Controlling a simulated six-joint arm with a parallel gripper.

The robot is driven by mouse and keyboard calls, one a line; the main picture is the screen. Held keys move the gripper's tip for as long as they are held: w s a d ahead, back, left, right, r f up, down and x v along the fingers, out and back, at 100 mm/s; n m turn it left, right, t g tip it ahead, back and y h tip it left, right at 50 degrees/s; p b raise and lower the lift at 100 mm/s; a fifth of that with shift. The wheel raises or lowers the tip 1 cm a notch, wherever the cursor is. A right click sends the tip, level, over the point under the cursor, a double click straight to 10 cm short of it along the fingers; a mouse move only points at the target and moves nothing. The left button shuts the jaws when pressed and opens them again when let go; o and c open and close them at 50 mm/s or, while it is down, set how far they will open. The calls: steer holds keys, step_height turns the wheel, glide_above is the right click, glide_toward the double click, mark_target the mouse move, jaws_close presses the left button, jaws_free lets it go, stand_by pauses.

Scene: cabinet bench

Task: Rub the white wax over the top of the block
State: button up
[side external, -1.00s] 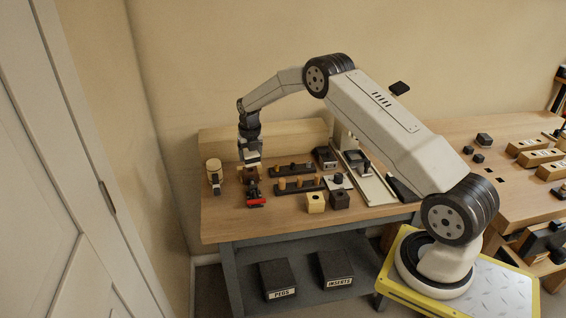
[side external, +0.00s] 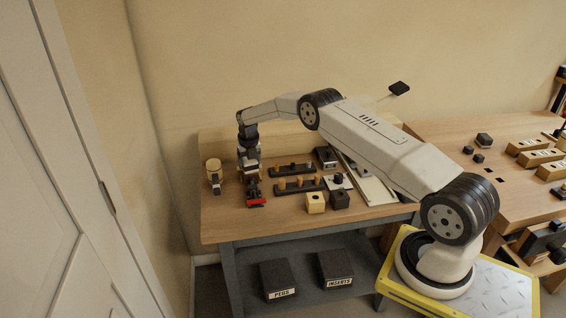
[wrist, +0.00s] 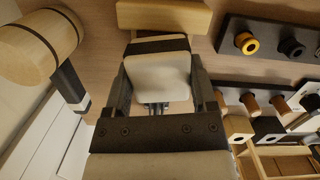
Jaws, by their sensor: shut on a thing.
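My gripper (wrist: 158,100) is shut on the white wax (wrist: 160,75), a pale rounded slab with a dark band along its far end, seen between the two fingers in the wrist view. A light wooden block (wrist: 165,16) shows just beyond the wax at the top of that view. In the side view my gripper (side external: 249,172) is low over the bench's left part, at the block's place, and hides most of it. Whether the wax touches the block's top is hidden.
A wooden mallet (wrist: 38,48) stands close on the left. Peg racks (side external: 298,185) lie to the right, with a yellow cube (side external: 315,203) and a dark cube (side external: 340,200) in front. A red-and-black tool (side external: 256,201) lies just in front of my gripper.

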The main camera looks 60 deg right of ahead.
steer(key=shift+w+d, duration=0.75)
steer(key=shift+w, duration=0.2)
steer(key=shift+d+f, duration=0.1)
